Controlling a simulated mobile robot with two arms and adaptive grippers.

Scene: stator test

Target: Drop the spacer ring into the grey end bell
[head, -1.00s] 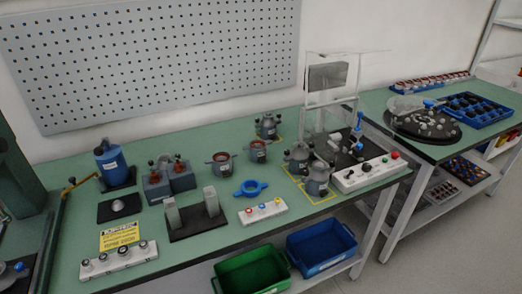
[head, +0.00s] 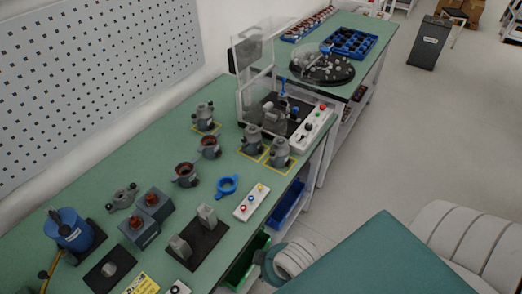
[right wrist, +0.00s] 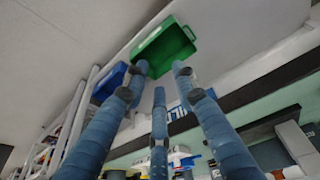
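A blue ring with two side ears (head: 227,186) lies flat on the green bench in the head view; it may be the spacer ring, but I cannot be sure. A flat grey eared part (head: 122,197) lies further left, behind the block fixtures. I cannot tell which grey part is the end bell. My right gripper (right wrist: 160,80) has its three blue fingers spread and empty in the right wrist view, below the bench edge. My left gripper is not in view.
Grey housings (head: 253,138) stand on yellow-marked spots beside a clear-guarded station (head: 262,85). A button strip (head: 251,203) and a black fixture with two posts (head: 198,242) are near the front edge. A green bin (right wrist: 165,48) sits under the bench.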

